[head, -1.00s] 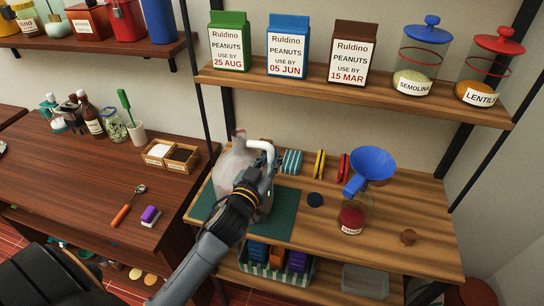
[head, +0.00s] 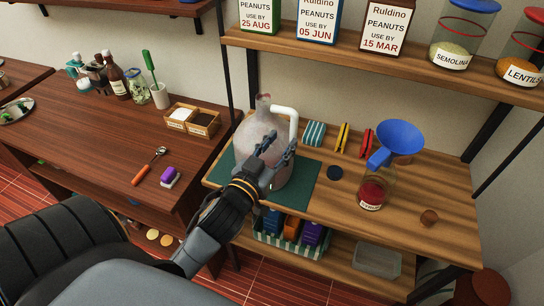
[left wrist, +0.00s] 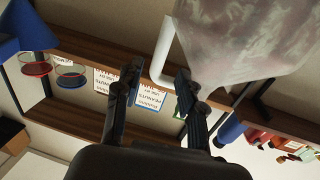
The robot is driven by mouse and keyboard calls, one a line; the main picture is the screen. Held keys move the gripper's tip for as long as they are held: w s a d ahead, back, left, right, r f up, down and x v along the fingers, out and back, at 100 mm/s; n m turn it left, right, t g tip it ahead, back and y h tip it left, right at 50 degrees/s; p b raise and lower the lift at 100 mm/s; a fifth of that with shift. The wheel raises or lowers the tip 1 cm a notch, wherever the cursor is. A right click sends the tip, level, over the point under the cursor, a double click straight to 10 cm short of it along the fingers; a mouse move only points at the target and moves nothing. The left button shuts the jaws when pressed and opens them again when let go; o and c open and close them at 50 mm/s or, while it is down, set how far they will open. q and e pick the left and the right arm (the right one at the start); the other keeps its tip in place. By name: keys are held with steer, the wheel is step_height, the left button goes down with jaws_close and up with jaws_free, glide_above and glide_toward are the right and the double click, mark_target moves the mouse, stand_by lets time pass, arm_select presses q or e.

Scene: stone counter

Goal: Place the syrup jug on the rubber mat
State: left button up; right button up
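I cannot tell whether a finger touches the jug. My forearm hides part of the mat. My right gripper is not in view.
A bottle with a blue funnel (head: 376,180), a dark round lid (head: 335,173) and clips (head: 342,137) stand or lie right of the mat. A striped crate (head: 293,248) is on the shelf below. Peanut cartons stand above.

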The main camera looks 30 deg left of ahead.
arm_select(q)
steer(key=shift+s+d+b, duration=0.15)
steer(key=shift+s+b, duration=0.2)
steer(key=shift+s, duration=1.55)
